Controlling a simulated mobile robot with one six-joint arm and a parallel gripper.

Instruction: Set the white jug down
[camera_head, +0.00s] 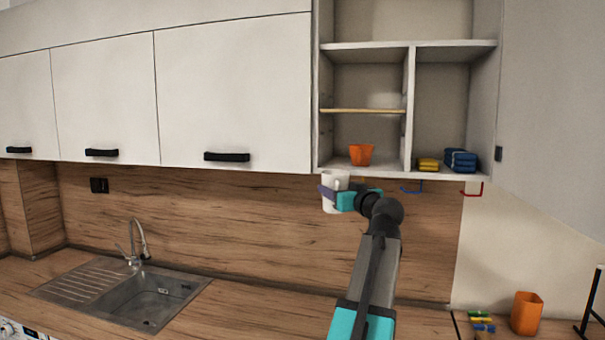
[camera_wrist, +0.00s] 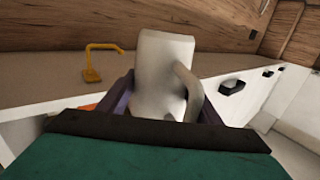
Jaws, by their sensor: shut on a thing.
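The white jug (camera_head: 334,206) is in the air just under the front edge of the wall cabinet's open shelf section. My gripper (camera_head: 329,193) is shut on it, with a purple finger across its side. In the wrist view the jug (camera_wrist: 160,65) stands between the two purple fingers, its handle on the right. Its base and what lies directly behind it are hidden. The wooden counter (camera_head: 250,310) is well below.
Yellow (camera_head: 428,164) and blue (camera_head: 460,160) items sit in the right compartment. Blue (camera_head: 412,189) and red (camera_head: 473,190) hooks hang underneath; a yellow-orange hook (camera_wrist: 92,65) shows in the wrist view. The sink (camera_head: 140,302) is left; another orange cup (camera_head: 526,313) stands lower right.

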